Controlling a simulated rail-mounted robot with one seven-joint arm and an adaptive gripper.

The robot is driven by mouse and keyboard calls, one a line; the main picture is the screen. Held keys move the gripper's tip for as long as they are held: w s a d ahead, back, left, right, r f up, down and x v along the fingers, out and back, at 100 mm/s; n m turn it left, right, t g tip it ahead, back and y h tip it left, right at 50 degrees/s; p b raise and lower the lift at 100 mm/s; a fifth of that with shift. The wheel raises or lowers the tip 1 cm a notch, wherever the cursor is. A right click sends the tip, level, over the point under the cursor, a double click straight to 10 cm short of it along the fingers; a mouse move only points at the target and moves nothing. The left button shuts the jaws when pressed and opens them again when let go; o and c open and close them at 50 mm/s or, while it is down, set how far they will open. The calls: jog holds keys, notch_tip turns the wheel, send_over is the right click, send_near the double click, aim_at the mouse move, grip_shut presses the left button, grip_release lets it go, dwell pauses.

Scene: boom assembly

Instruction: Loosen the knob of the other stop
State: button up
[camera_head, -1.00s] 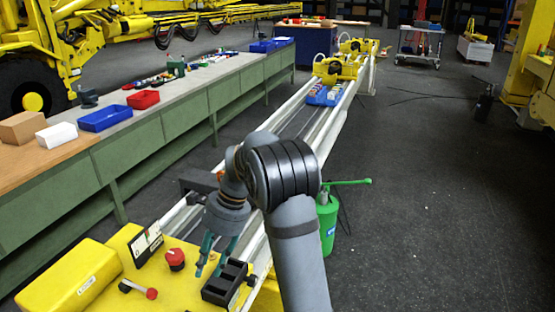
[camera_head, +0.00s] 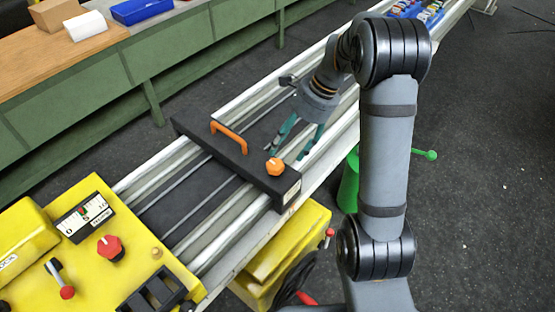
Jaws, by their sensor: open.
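A black stop bar (camera_head: 196,133) lies across the rails (camera_head: 165,185), with an orange handle (camera_head: 229,133) and an orange knob (camera_head: 275,166) near its right end. My gripper (camera_head: 287,156) points down with its teal fingers apart and nothing between them. In this view its fingertips appear just behind and slightly right of the orange knob; I cannot tell their height or whether they touch it. No second stop can be made out clearly.
A yellow machine end (camera_head: 130,275) at the lower left carries a red knob (camera_head: 110,247), a red-tipped lever (camera_head: 62,280) and a black slotted block (camera_head: 155,295). A green can (camera_head: 349,180) stands right of the rails. A green workbench (camera_head: 90,95) runs along the left.

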aim_at(275, 163)
jog(key=x, duration=0.6)
jog(key=shift+s+a, duration=0.2)
jog(key=shift+w+a+f, duration=0.15)
jog(key=shift+f, duration=0.5)
jog(key=shift+c, duration=0.9)
jog(key=shift+w+r, duration=0.1)
jog(key=shift+r, duration=0.05)
jog(key=c, duration=0.9)
